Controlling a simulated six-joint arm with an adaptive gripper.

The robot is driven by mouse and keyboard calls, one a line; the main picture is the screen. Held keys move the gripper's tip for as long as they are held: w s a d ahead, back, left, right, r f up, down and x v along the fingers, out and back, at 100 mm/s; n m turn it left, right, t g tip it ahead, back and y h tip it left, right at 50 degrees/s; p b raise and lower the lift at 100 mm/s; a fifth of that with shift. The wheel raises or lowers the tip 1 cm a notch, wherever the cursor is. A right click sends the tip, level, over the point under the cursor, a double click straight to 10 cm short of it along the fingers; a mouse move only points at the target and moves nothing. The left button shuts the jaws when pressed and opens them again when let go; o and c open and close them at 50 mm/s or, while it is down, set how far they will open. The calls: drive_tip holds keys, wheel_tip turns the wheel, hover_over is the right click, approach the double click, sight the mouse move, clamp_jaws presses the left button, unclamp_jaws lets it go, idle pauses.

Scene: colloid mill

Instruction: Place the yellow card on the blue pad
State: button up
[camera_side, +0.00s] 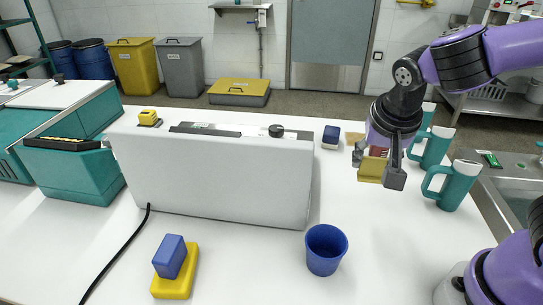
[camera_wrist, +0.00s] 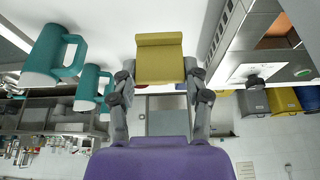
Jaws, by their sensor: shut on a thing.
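The yellow card (camera_side: 370,168) is a small flat yellow block, held between the fingers of my gripper (camera_side: 378,166) above the white table, right of the grey machine. In the wrist view the card (camera_wrist: 160,62) shows large and upright between the fingertips of my gripper (camera_wrist: 160,80), with a finger at each side edge. A small blue block (camera_side: 170,256) rests on a yellow block at the front left. Another small dark blue block (camera_side: 332,134), with a pale base, stands behind the machine's right end. I cannot tell which is the blue pad.
The long grey machine (camera_side: 215,172) stands across the table. A blue cup (camera_side: 326,250) stands before its right end. Several teal mugs (camera_side: 456,186) stand at the right near the sink. A black cable (camera_side: 118,252) runs front left. The table's front middle is clear.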

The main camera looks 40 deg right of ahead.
drive_tip(key=w+r+n, duration=0.2)
drive_tip(key=w+r, duration=0.1)
drive_tip(key=w, duration=0.6)
drive_tip(key=n+t+y, duration=0.1)
drive_tip(key=n, duration=0.2)
hover_over(329, 127)
drive_tip(key=s+a, duration=0.1)
drive_tip(key=s, duration=0.1)
drive_tip(key=f, duration=0.4)
drive_tip(key=shift+a+f, duration=0.2)
drive_tip(key=shift+f, duration=0.1)
drive_tip(key=shift+d+f, duration=0.2)
drive_tip(key=shift+d, duration=0.1)
drive_tip(key=shift+d+f, duration=0.1)
drive_tip(key=shift+f, duration=1.95)
drive_tip(key=o, duration=0.9)
drive_tip(key=shift+f, duration=0.15)
drive_tip(key=shift+c, duration=0.2)
